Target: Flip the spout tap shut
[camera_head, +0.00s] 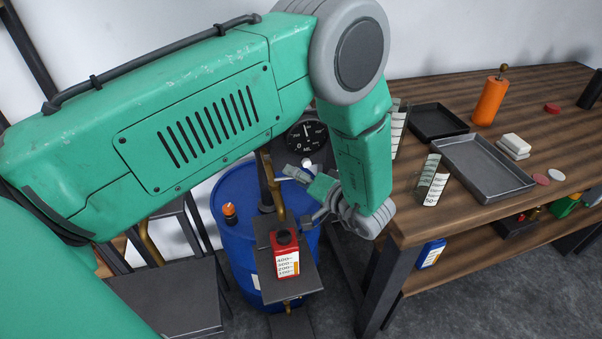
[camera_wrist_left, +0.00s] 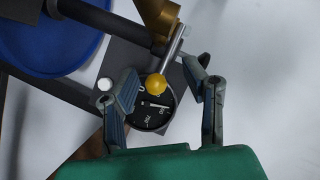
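The tap is a brass spout (camera_head: 275,194) above a small grey shelf, and its brass body (camera_wrist_left: 160,18) shows at the top of the left wrist view. A metal lever (camera_wrist_left: 172,48) runs from it to a yellow ball knob (camera_wrist_left: 156,86). My left gripper (camera_head: 302,194) is beside the spout in the head view. In the left wrist view my left gripper (camera_wrist_left: 163,76) is open, with the knob between its fingers and a visible gap on each side. The lever is mostly hidden in the head view. My right gripper is not in view.
A red bottle (camera_head: 286,256) stands on the shelf (camera_head: 268,290) under the spout. A blue drum (camera_head: 233,205) is behind it. A round gauge (camera_head: 307,136) is close behind the gripper. A wooden bench (camera_head: 405,205) with trays and an orange bottle (camera_head: 489,102) stands right.

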